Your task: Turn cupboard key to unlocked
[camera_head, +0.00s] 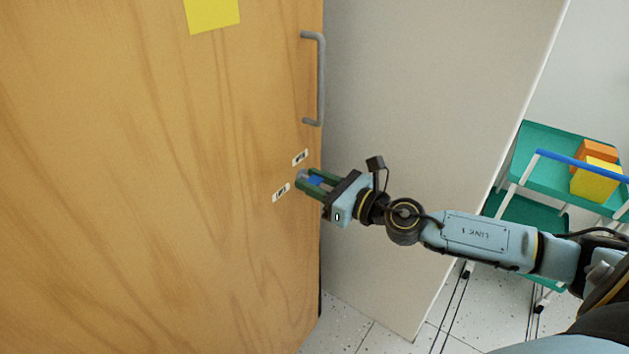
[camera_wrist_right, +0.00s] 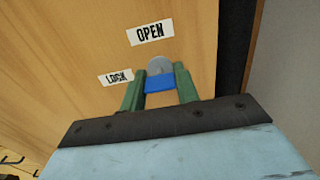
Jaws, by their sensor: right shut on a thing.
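The wooden cupboard door (camera_head: 150,180) fills the left of the head view and is closed or nearly flush at its right edge. My right gripper (camera_head: 308,183) is at the lock near that edge, its green fingers shut on the blue-headed key (camera_wrist_right: 159,85). The round grey lock plate (camera_wrist_right: 159,66) shows just beyond the key in the wrist view. An OPEN label (camera_wrist_right: 150,33) is above the lock and a LOCK label (camera_wrist_right: 116,78) is to its left. The key's blue head lies crosswise between the fingertips. The keyhole is hidden. My left gripper is not in view.
A grey bar handle (camera_head: 320,80) is on the door above the lock. A yellow note (camera_head: 211,14) is stuck higher up. A pale panel (camera_head: 410,120) stands right of the door. A green trolley (camera_head: 520,165) with boxes is at far right.

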